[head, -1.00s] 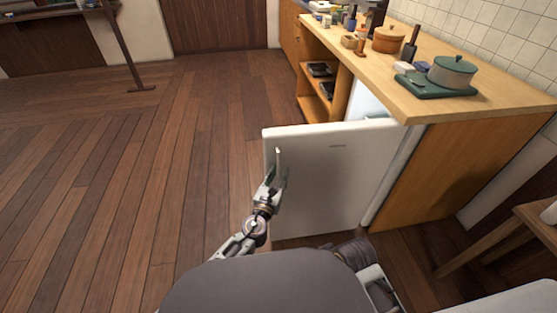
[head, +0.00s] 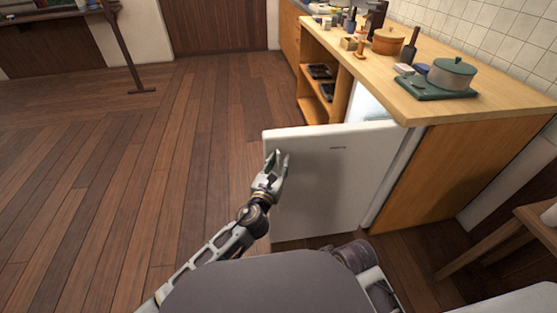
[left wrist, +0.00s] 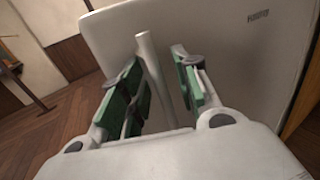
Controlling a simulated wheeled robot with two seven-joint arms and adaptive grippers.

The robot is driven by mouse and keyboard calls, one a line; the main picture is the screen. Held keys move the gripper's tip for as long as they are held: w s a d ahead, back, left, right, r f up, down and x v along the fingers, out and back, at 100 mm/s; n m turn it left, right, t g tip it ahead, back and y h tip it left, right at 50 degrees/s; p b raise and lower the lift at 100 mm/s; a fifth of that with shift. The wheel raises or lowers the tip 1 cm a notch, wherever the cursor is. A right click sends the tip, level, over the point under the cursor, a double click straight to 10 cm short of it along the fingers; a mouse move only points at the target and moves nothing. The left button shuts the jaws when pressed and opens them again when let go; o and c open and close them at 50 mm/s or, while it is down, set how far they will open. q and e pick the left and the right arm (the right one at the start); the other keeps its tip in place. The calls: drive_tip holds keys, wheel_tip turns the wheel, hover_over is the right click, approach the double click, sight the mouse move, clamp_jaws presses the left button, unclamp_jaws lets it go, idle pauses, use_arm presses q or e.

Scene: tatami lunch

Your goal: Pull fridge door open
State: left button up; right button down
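The white fridge door (head: 335,185) stands swung out from the wooden counter, with a bright gap to the fridge inside (head: 370,103) behind its top edge. Its pale bar handle (left wrist: 152,70) shows in the left wrist view, near the door's left side. My left gripper (head: 278,158) is at the handle on the door's outer face. It also shows in the left wrist view (left wrist: 163,85), with its green-padded fingers apart and the handle between them. A clear gap shows on the handle's right side; contact on the left is unclear. My right gripper is out of view.
The wooden counter (head: 440,107) carries a green-lidded pot (head: 452,73), an orange pot (head: 388,40) and small items. A wooden stool or table (head: 510,235) stands at right. The floor (head: 130,180) left of the door is clear.

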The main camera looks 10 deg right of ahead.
use_arm(q)
drive_tip(key=shift+r, duration=0.9)
drive_tip(key=shift+s, duration=0.1)
